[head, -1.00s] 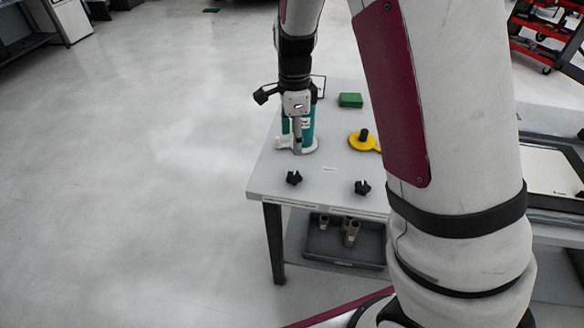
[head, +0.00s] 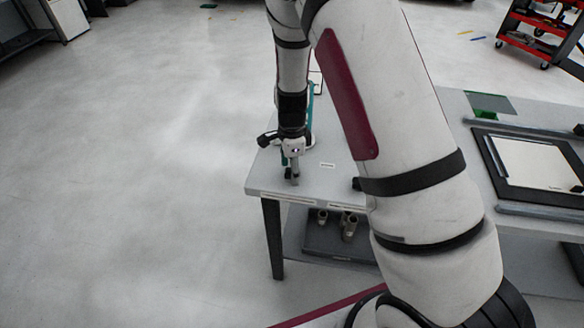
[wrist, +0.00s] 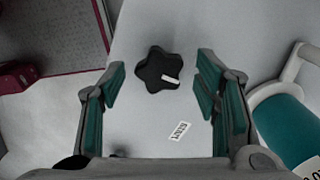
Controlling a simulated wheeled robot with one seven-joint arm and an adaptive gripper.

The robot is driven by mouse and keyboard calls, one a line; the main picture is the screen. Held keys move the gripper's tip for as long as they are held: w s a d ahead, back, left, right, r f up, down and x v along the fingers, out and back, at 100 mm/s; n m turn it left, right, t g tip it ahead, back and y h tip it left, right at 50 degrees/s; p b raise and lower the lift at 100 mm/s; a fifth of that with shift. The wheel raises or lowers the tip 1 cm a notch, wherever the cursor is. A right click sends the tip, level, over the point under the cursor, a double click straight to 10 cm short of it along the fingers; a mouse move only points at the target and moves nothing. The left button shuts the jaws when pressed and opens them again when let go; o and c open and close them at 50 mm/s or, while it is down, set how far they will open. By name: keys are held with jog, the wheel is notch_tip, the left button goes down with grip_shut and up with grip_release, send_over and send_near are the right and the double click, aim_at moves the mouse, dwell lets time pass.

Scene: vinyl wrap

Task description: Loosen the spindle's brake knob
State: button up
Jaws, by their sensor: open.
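A black star-shaped knob (wrist: 152,66) with a white mark sits on the pale table top (wrist: 150,125) in the wrist view. My gripper (wrist: 161,76) is open, with its teal-lined fingers on either side of the knob, apart from it. In the head view my gripper (head: 292,181) points down near the table's front left corner and hides most of that knob. The teal body of the spindle (wrist: 292,128) shows at the right of the wrist view; in the head view it is mostly hidden behind my arm.
A second black knob (head: 357,184) shows partly beside my arm. A small printed label (wrist: 180,131) lies near the first knob. A grey bin (head: 325,240) with several tube pieces stands on the shelf below. A framed panel (head: 535,165) lies on the table at the right.

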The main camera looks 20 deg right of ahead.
jog(key=c, duration=1.2)
jog(key=shift+o, duration=0.2)
jog(key=shift+n, duration=0.4)
jog(key=n, duration=0.4)
jog(key=shift+n, duration=0.3)
jog(key=n, duration=0.4)
jog(key=shift+n+b, duration=0.3)
jog(key=shift+b, duration=0.1)
jog(key=n, duration=0.7)
jog(key=shift+b, duration=0.3)
jog(key=n, duration=0.6)
jog(key=shift+n, duration=0.7)
